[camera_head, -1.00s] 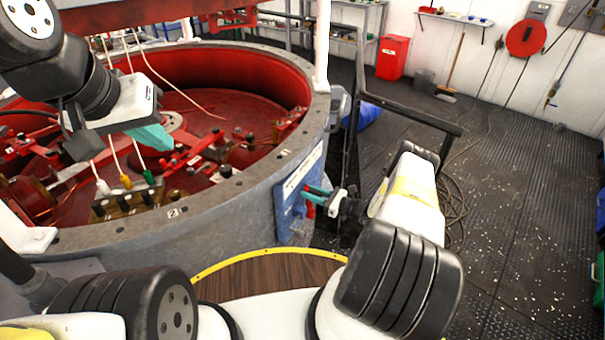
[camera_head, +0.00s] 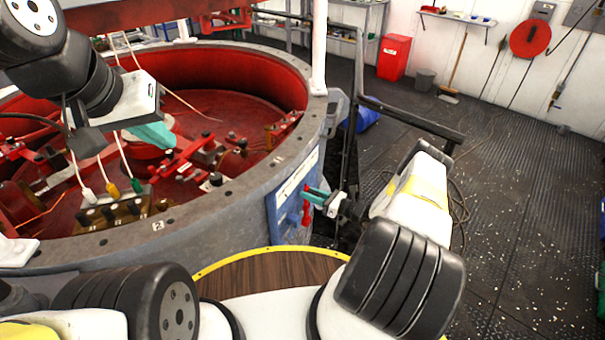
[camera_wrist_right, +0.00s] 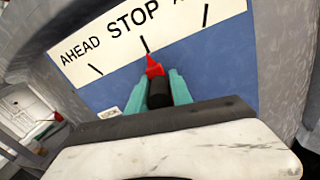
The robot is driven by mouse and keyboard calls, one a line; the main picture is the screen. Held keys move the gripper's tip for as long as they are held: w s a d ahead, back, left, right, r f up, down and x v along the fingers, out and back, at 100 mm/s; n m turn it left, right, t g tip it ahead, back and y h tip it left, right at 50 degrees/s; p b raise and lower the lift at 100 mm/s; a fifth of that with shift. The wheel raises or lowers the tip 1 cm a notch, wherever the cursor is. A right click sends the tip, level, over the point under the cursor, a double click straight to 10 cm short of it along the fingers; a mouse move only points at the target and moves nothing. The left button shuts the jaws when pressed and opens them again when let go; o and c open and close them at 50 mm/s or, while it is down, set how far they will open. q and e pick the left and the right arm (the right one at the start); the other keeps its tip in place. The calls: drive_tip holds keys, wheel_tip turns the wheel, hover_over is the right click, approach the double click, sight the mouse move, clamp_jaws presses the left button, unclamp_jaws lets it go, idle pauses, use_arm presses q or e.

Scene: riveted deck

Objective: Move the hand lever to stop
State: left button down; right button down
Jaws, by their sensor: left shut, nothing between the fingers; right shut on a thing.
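The hand lever (camera_wrist_right: 154,67) has a red pointer and a black grip, and stands in front of a blue panel (camera_wrist_right: 101,95). A white label strip (camera_wrist_right: 181,20) on the panel reads AHEAD, STOP and a cut-off word starting with A. The pointer's tip is close to the tick under STOP. My right gripper (camera_wrist_right: 160,92) is shut on the black grip, one teal finger on each side. In the head view the red lever part (camera_head: 306,213) shows below the right fingers (camera_head: 316,195). My left gripper (camera_head: 152,135) is shut and empty above the round red pit.
The grey pit rim (camera_head: 232,181) curves beside the blue panel. Wires and red machinery (camera_head: 185,165) lie below my left gripper. A dark railing (camera_head: 410,121) stands behind my right arm. The deck (camera_head: 530,200) to the right is mostly clear.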

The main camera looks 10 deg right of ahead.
drive_tip(key=c, duration=1.2)
unclamp_jaws()
drive_tip(key=v, duration=0.8)
